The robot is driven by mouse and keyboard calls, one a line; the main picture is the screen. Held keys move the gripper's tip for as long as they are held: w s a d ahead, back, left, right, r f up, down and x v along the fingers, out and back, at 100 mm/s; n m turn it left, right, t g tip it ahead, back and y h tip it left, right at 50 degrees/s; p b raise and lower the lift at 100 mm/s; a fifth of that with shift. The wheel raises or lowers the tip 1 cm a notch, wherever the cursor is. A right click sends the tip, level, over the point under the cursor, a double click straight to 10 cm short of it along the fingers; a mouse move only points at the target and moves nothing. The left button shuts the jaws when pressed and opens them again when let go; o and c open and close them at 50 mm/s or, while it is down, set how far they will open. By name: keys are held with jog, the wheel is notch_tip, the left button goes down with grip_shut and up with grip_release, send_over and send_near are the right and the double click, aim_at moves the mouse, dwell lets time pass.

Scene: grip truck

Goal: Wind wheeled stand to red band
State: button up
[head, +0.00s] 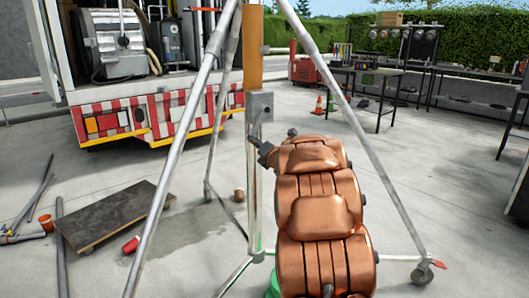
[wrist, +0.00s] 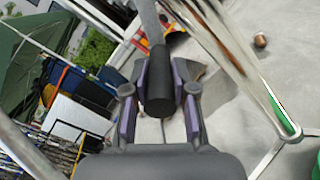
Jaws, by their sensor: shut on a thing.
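The wheeled stand (head: 184,130) stands upright on splayed silver legs, with a caster (head: 422,274) at lower right. Its central mast has a tan upper section (head: 252,45) above a grey winch box (head: 259,106). I cannot make out a red band on the mast; its top is out of frame. My gripper (head: 263,150) is at the mast, just below the winch box. In the wrist view my gripper (wrist: 159,78) is shut on the black crank grip (wrist: 159,95), one finger on each side. A grey crank arm (wrist: 149,22) runs up from the grip.
A truck (head: 160,112) with a red-and-white striped rear stands behind left. A dark board (head: 115,215), a red cup-like item (head: 131,245) and pipes (head: 61,245) lie on the left floor. Work tables (head: 378,72) and an orange cone (head: 319,105) are behind right.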

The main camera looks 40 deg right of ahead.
jog(key=w+a+r+p, duration=0.1)
jog(key=a+r, duration=0.4)
jog(key=r, duration=0.4)
jog(key=d+r+p, duration=0.5)
jog(key=r+p, duration=0.6)
jog(key=r, duration=0.1)
jog(key=shift+s+d+r, duration=0.15)
jog(key=shift+s, duration=0.3)
jog(key=d, duration=0.1)
jog(key=d+r+p, duration=0.1)
jog(key=s+d+p, duration=0.1)
jog(key=shift+s+d+r, duration=0.1)
jog(key=shift+d+r, duration=0.1)
jog(key=shift+d, duration=0.15)
grip_shut()
jog(key=shift+s+d+f, duration=0.1)
jog(key=shift+d+f, duration=0.15)
jog(key=shift+d, duration=0.2)
jog(key=shift+s+d+f, duration=0.1)
jog(key=shift+d+f, duration=0.15)
jog(key=shift+d, duration=0.2)
jog(key=o, duration=1.2)
grip_release()
